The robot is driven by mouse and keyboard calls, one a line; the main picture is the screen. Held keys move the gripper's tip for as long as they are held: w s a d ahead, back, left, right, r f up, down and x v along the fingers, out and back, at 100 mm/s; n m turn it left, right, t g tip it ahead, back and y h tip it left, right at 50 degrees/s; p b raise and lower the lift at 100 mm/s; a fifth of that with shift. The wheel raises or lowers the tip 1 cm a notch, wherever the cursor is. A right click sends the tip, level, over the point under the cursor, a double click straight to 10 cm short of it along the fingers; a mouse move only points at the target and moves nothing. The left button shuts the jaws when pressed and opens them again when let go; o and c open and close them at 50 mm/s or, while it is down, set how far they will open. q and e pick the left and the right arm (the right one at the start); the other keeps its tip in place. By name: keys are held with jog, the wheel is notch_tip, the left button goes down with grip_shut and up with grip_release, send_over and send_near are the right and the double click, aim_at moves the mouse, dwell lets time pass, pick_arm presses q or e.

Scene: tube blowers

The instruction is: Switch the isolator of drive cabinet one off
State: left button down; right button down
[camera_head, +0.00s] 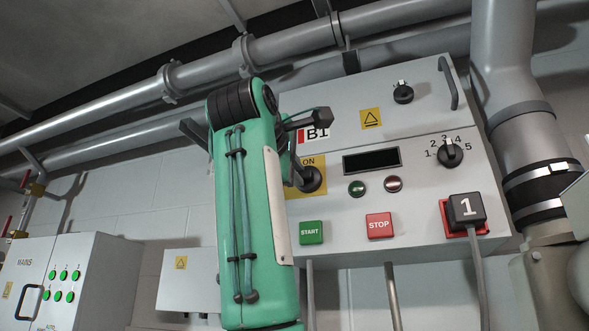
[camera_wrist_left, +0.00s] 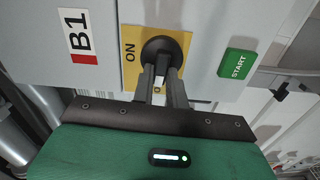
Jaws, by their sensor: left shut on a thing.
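The drive cabinet (camera_head: 345,215) is a light grey wall box labelled B1. Its isolator (camera_head: 311,180) is a black rotary knob on a yellow plate (camera_head: 320,165) with "ON" at the top edge in the head view. My green left arm covers part of this plate. In the left wrist view the isolator (camera_wrist_left: 158,50) has its handle between the two dark fingers of my left gripper (camera_wrist_left: 163,78), which is shut on it. In the head view the left gripper (camera_head: 295,172) is partly hidden by my arm. My right gripper does not show.
Green START (camera_head: 311,232) and red STOP (camera_head: 380,225) buttons sit below the isolator. A numbered selector (camera_head: 450,154), a display (camera_head: 371,161) and a plug marked 1 (camera_head: 466,210) are to the right. A MAINS cabinet (camera_head: 85,275) stands lower left. Thick pipes (camera_head: 270,55) run above.

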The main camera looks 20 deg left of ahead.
pick_arm(q)
jog(key=shift+n, duration=0.5)
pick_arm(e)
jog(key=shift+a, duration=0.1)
pick_arm(q)
jog(key=c, duration=1.4)
grip_release()
jog(key=shift+w+f, duration=0.1)
